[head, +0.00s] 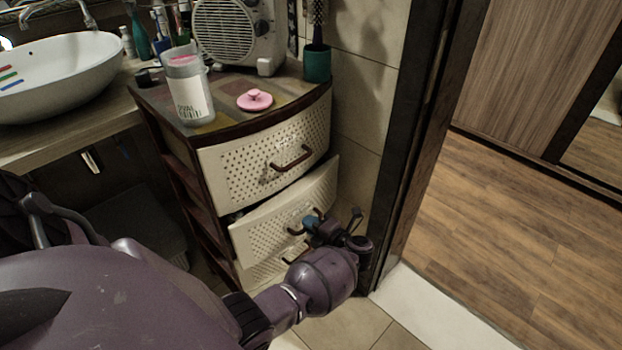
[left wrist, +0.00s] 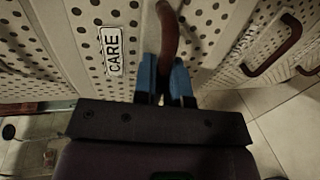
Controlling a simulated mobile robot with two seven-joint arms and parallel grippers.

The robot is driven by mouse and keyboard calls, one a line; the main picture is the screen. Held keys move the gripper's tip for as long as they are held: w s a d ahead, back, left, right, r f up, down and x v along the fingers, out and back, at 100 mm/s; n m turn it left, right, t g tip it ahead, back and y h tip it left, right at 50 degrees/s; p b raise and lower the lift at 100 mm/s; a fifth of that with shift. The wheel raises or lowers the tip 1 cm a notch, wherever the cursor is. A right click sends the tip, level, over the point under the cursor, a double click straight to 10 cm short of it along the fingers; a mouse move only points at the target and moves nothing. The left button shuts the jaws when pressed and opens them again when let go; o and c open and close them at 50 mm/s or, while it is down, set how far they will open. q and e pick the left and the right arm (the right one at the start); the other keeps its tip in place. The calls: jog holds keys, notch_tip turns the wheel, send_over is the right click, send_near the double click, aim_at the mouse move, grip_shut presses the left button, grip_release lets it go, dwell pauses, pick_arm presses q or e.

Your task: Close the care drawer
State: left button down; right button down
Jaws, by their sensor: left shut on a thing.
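The care drawer (head: 268,227) is the middle perforated cream drawer of the cabinet in the head view. Its front stands out from the cabinet, partly open, with a dark gap along its top left. In the left wrist view a white label reading CARE (left wrist: 111,50) is on the drawer front. My left gripper (head: 311,222) is at this drawer's front, its blue fingers (left wrist: 166,82) shut on the brown curved handle (left wrist: 168,36). In the head view the gripper hides most of the handle. My right gripper is not in view.
The top drawer (head: 235,175) looks closed. A clear jar (head: 188,85), a pink lid (head: 254,100), a fan heater (head: 238,35) and a green cup (head: 316,63) with a brush stand on top. A dark door frame (head: 415,130) is close on the right. A sink (head: 60,75) is at left.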

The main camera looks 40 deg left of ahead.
aim_at(301, 217)
pick_arm(q)
jog(key=shift+a, duration=0.15)
jog(key=x, duration=0.3)
jog(key=shift+a+r, duration=0.25)
jog(key=shift+a, duration=0.05)
jog(key=shift+a+r, duration=0.1)
jog(key=shift+a, duration=0.35)
jog(key=c, duration=1.2)
grip_release()
jog(key=shift+a, duration=0.1)
jog(key=shift+d, duration=0.2)
